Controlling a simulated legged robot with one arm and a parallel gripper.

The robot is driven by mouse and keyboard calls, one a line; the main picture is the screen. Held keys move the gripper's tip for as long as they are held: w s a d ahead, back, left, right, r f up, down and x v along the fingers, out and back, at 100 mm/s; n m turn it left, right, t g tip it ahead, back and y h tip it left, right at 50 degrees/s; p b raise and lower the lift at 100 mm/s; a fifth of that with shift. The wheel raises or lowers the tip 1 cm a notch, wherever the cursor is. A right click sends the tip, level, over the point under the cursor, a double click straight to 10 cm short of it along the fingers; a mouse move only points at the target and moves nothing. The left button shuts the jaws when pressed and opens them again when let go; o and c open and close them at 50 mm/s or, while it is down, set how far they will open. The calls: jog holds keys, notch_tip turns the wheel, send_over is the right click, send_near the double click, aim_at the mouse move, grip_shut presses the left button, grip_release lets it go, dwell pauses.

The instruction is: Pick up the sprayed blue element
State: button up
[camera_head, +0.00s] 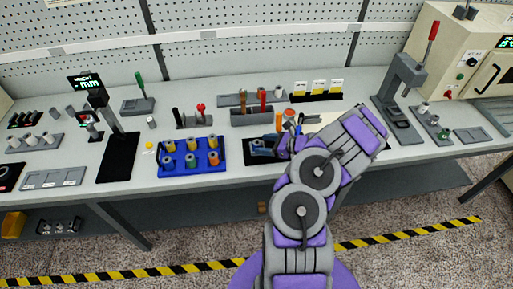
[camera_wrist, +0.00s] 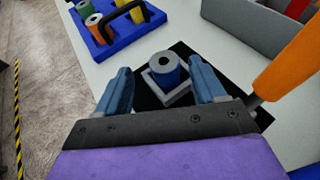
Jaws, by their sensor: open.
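The blue element (camera_wrist: 164,70) is a short cylinder with a hole in its top. In the wrist view it stands upright in a square grey holder (camera_wrist: 178,98) on a black mat (camera_wrist: 213,55). My gripper (camera_wrist: 160,68) is open, with one blue-grey finger on each side of the element. A gap shows between each finger and the element, and nothing is held. In the head view my gripper (camera_head: 268,147) is low over the black mat (camera_head: 250,158), and I cannot clearly tell the element from the fingers there.
A blue tray (camera_head: 190,171) with several coloured spindles and a black handle (camera_wrist: 122,12) stands left of the mat. A grey tool box (camera_head: 251,117) is behind it. An orange-handled tool (camera_wrist: 290,62) rises close to my gripper's right side.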

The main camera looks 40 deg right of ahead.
aim_at(257, 142)
jog(key=x, duration=0.3)
jog(key=shift+w+d+f+b, duration=0.15)
jog(key=shift+w+f+b, duration=0.2)
jog(key=shift+w+d+f, duration=0.1)
jog(key=shift+w, duration=0.1)
jog(key=shift+a, duration=0.3)
jog(key=c, duration=0.3)
jog(key=shift+d, duration=0.1)
jog(key=c, duration=0.8)
